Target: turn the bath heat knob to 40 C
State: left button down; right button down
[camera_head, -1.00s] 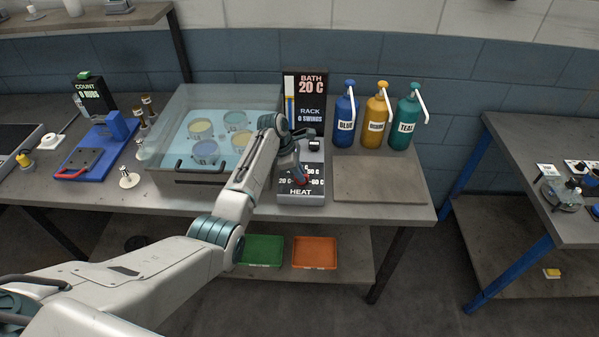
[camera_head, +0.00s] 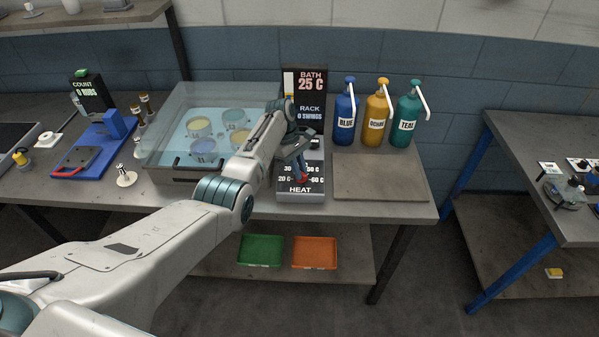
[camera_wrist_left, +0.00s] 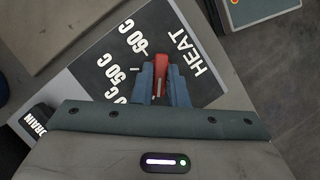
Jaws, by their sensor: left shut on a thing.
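The HEAT panel (camera_head: 312,194) is a dark plate with white temperature marks, at the front of the bench right of the bath. Its red knob (camera_head: 304,178) is mostly hidden by my gripper in the head view. My left gripper (camera_head: 301,174) reaches down over the panel. In the left wrist view, its blue fingers (camera_wrist_left: 162,90) are shut on the red knob (camera_wrist_left: 161,72), with the 50 C and 60 C marks visible beside it. The bath display (camera_head: 311,84) reads 25 C. My right gripper is out of view.
The water bath (camera_head: 165,152) stands left of the panel. Blue, ochre and teal pump bottles (camera_head: 375,115) stand behind a bare board (camera_head: 380,178) at right. A drain control (camera_wrist_left: 38,120) borders the panel. Green (camera_head: 261,250) and orange (camera_head: 314,252) trays lie on the shelf below.

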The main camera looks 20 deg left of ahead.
pick_arm(q)
jog(key=m+b, duration=0.1)
jog(key=m, duration=0.1)
jog(key=m+g+y+b, duration=0.1)
jog(key=m+b, duration=0.2)
jog(key=shift+w+d+m+g, duration=0.1)
jog(key=shift+w+m+g, duration=0.15)
jog(key=shift+m+g, duration=0.05)
jog(key=m+y+b, duration=0.1)
jog(key=m+b, duration=0.1)
jog(key=shift+r+m, duration=0.1)
jog(key=shift+m, duration=0.3)
jog(key=shift+d+m+g+y+b, duration=0.1)
jog(key=shift+m+g+y+b, duration=0.2)
jog(key=shift+m+y, duration=0.35)
jog(key=shift+r+m, duration=0.15)
jog(key=shift+m, duration=0.1)
jog(key=c, duration=1.4)
grip_release()
jog(key=shift+c, duration=0.2)
